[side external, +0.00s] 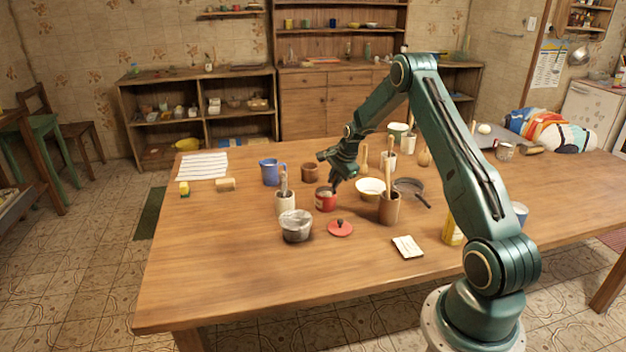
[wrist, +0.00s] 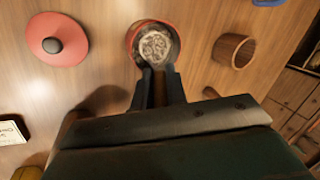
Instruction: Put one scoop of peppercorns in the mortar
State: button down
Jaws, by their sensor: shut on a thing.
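A red tin (side external: 326,200) stands open on the table; in the wrist view the tin (wrist: 132,40) shows a pale, speckled round patch inside. I cannot tell whether this patch is loose peppercorns or a filled scoop. My gripper (side external: 335,186) is low at the tin's rim, its fingers (wrist: 160,72) pointing into the opening. They are shut on a thin brownish piece, seemingly the scoop's handle (wrist: 159,90); its far end is not clear. A brown, hollow cup (side external: 310,173), perhaps the mortar, stands behind the tin; it also shows in the wrist view (wrist: 233,50).
A red lid (side external: 340,229) with a dark knob lies before the tin. A grey pot (side external: 296,227) and a pale crock (side external: 285,205) stand left. A cream bowl (side external: 370,188) and wooden utensil holder (side external: 389,209) stand right. The front table is mostly clear.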

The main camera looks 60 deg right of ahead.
jog(key=shift+r, duration=2.95)
jog(key=w+a+r+n+y, duration=0.25)
jog(key=a+n, duration=0.25)
jog(key=a, duration=0.5)
jog(key=w+a+r+n+y, duration=0.1)
jog(key=w+a+r+n, duration=0.2)
jog(key=a, duration=0.7)
jog(key=s+a+r+n+g+y, duration=0.1)
jog(key=s+a+r+n+g, duration=0.15)
jog(key=a+n, duration=0.45)
jog(key=s+a+r+n+g+y, duration=0.1)
jog(key=s+a+r+n, duration=0.25)
jog(key=a, duration=0.75)
jog(key=w+d+f+m+t+h, duration=0.1)
jog(key=d+f+m+h, duration=0.1)
jog(key=d, duration=1)
jog(key=w+d+f+m+t+h, duration=0.1)
jog(key=w+d+f+m+h, duration=0.1)
jog(key=d, duration=1)
jog(key=shift+d+f+m+h, duration=0.35)
jog(key=shift+f+h, duration=0.1)
jog(key=shift+f, duration=0.15)
